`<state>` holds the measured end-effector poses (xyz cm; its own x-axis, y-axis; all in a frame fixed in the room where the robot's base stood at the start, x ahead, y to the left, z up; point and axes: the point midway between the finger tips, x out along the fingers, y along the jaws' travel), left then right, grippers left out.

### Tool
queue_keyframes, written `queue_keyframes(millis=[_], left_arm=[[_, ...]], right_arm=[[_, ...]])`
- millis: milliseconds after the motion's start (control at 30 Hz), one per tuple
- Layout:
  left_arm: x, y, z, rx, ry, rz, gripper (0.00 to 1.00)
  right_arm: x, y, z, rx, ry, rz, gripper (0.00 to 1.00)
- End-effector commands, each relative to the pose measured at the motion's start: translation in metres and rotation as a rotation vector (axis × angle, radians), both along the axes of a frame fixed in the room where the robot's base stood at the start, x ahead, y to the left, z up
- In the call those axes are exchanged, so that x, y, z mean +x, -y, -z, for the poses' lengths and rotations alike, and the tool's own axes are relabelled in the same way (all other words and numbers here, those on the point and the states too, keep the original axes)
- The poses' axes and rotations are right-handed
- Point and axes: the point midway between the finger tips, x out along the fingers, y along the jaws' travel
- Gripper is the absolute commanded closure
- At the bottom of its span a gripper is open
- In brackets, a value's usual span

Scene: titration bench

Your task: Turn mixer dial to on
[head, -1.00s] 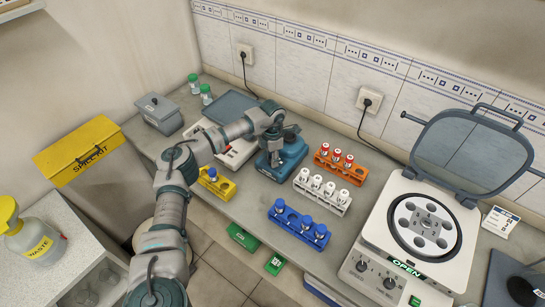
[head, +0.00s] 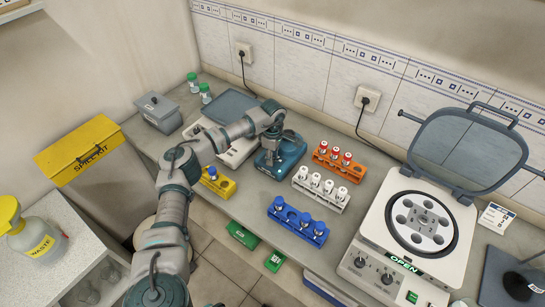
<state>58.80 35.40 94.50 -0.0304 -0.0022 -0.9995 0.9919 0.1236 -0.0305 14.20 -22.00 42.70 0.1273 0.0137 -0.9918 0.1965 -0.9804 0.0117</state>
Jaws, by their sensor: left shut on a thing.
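The mixer (head: 291,154) is a small blue unit with a dark top, standing on the bench near the middle of the head view. My left gripper (head: 268,156) points down at the mixer's left front part. It is shut on the mixer dial, which is mostly hidden by the fingers, so its setting cannot be read. My right gripper is not in view.
A yellow rack (head: 217,184), a blue rack (head: 297,222), a white rack (head: 321,191) and an orange rack (head: 339,163) stand around the mixer. A centrifuge (head: 378,243) with its lid raised is at right. A grey box (head: 158,112) is at back left.

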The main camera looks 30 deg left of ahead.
Motion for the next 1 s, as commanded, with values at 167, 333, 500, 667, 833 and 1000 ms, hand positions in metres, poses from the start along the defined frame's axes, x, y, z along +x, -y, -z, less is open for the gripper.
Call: queue_keyframes(millis=[167,333,500,667,833,1000], left_arm=[[0.0018,-0.0022,-0.0029,0.002,0.009,0.039,1.00],[0.0020,-0.0022,-0.0032,0.001,0.010,0.057,1.00],[0.0022,-0.0023,-0.0035,0.002,0.011,0.058,1.00],[0.0025,-0.0023,-0.0038,0.002,0.012,0.058,1.00],[0.0020,-0.0017,-0.0031,0.000,0.009,0.058,0.45],[0.0012,-0.0009,-0.0020,0.000,0.006,0.059,0.45]], right_arm=[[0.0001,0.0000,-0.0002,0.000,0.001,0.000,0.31],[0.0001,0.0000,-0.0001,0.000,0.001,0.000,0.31],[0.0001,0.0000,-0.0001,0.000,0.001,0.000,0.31],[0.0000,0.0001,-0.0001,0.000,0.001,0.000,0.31],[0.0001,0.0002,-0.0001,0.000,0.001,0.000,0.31],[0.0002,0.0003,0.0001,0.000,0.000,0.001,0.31]])
